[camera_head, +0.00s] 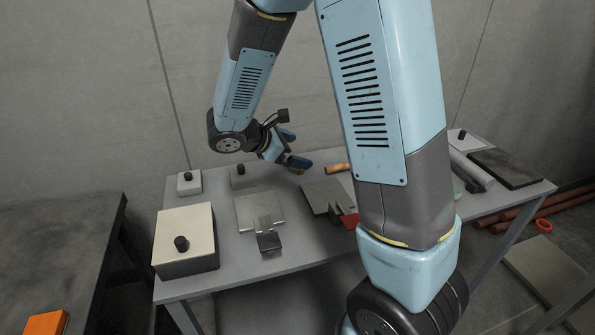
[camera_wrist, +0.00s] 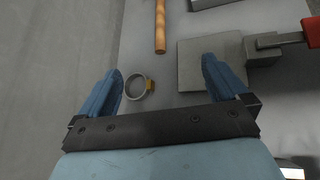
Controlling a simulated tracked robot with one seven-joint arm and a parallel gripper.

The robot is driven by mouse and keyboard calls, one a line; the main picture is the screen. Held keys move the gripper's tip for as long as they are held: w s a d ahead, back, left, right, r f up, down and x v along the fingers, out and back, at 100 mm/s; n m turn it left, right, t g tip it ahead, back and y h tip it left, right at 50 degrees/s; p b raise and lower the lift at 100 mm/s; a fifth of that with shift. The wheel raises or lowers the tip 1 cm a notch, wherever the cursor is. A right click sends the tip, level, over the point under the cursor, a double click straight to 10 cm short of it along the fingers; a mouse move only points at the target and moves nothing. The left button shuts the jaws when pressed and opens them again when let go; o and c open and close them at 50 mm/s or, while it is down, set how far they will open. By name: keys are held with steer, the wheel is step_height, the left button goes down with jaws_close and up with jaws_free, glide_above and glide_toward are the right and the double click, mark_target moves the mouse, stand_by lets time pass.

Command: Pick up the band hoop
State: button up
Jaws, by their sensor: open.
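The band hoop (camera_wrist: 130,92) is a thin grey ring with a small orange-yellow block on its right side. In the wrist view it lies on the grey table between my fingers, closer to the left one. My gripper (camera_wrist: 162,66) is open and empty, with its blue fingers spread wide. In the head view my gripper (camera_head: 294,148) is over the far part of the table. Only a small orange bit of the hoop (camera_head: 299,172) shows there, just below the fingers; the rest is hidden or too small to tell.
A wooden handle (camera_wrist: 160,28) lies beyond the hoop. A grey plate (camera_wrist: 205,72) lies to the right, partly behind my right finger, with a red-handled tool (camera_wrist: 312,33) beside it. Lidded boxes (camera_head: 186,228) and another plate (camera_head: 257,207) stand on the table's left half.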

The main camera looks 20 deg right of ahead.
steer(key=w+a+f+n+t, duration=0.1)
steer(key=a+f+n, duration=0.1)
steer(key=w+a+f+n+t, duration=0.1)
steer(key=w+a+f+n, duration=0.1)
steer(key=w+a+f+n+t, duration=0.1)
steer(key=a+f+n, duration=0.1)
steer(key=f, duration=0.1)
steer(key=shift+w+a+f+h, duration=0.1)
steer(key=shift+w+h, duration=0.2)
steer(key=shift+w, duration=0.05)
steer(key=x, duration=0.8)
steer(key=shift+w, duration=0.2)
steer(key=shift+x, duration=2.75)
steer(key=shift+w, duration=0.1)
steer(key=shift+c, duration=0.5)
steer(key=shift+a, duration=0.1)
steer(key=c, duration=0.8)
